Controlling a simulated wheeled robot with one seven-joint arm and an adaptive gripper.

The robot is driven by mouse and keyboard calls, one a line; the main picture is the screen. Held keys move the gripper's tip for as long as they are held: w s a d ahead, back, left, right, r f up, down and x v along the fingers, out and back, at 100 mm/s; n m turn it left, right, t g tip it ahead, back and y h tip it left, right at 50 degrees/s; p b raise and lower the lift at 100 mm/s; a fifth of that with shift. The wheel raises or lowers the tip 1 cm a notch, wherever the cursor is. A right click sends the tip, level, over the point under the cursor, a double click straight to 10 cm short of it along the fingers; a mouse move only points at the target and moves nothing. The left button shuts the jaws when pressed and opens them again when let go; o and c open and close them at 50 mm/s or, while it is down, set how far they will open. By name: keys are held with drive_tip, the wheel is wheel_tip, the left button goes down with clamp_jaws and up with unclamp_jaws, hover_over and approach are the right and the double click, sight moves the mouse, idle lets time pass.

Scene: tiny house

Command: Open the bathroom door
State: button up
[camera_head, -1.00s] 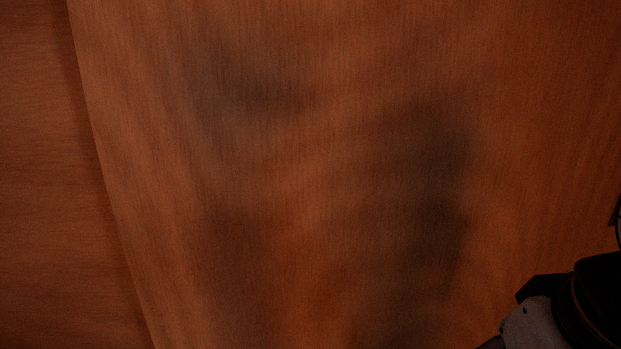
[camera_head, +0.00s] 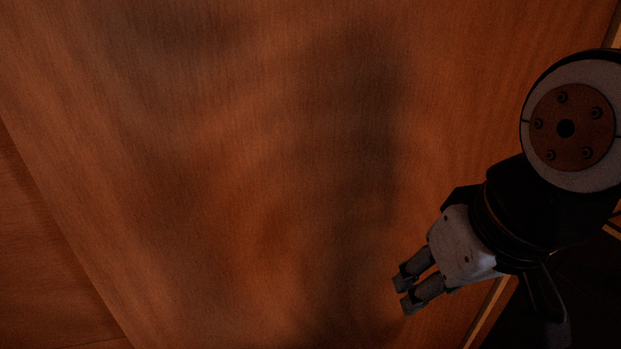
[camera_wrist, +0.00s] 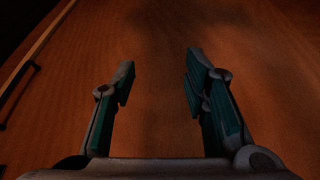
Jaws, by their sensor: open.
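A brown wooden door panel (camera_head: 260,150) fills most of the head view, and it also fills most of the wrist view (camera_wrist: 160,120). A thin dark bar, possibly a handle (camera_wrist: 17,82), shows at the left edge of the wrist view, beside a lighter edge strip. It is not distinguishable in the head view. My gripper (camera_head: 403,292) is at the lower right of the head view, in front of the panel near its right edge. In the wrist view its fingers (camera_wrist: 160,65) are apart with nothing between them, facing the panel. Contact with the panel cannot be told.
A lighter edge strip (camera_head: 488,312) runs along the panel's lower right, with a dark area beyond it. A darker wooden surface (camera_head: 40,260) lies past a slanted seam at the left. The upper left corner of the wrist view is dark.

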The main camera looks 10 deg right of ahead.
drive_tip(key=shift+c, duration=0.7)
drive_tip(key=w+d+f+m+t+y+p, duration=0.1)
drive_tip(key=w+d+f+m+y+p, duration=0.1)
drive_tip(key=w+d+m+y, duration=0.5)
drive_tip(key=w+d+f+m+t+y+p, duration=0.1)
drive_tip(key=w+d+m+y, duration=0.2)
drive_tip(key=d+m, duration=0.75)
drive_tip(key=s+d+f+m+t+h+p, duration=0.1)
drive_tip(key=s+d+f+m+t+h, duration=0.25)
drive_tip(key=d+m+t, duration=0.55)
drive_tip(key=s+d+f+m+t+h+p, duration=0.15)
drive_tip(key=s+d+f+m, duration=0.35)
drive_tip(key=d, duration=0.8)
drive_tip(key=shift+m+t, duration=0.35)
drive_tip(key=shift+m, duration=0.3)
drive_tip(key=x, duration=0.9)
drive_tip(key=r+x, duration=0.1)
drive_tip(key=x, duration=0.4)
drive_tip(key=shift+w+d+p, duration=0.15)
drive_tip(key=shift+w+p, duration=0.2)
drive_tip(key=shift+w, duration=0.05)
drive_tip(key=shift+c, duration=0.6)
clamp_jaws()
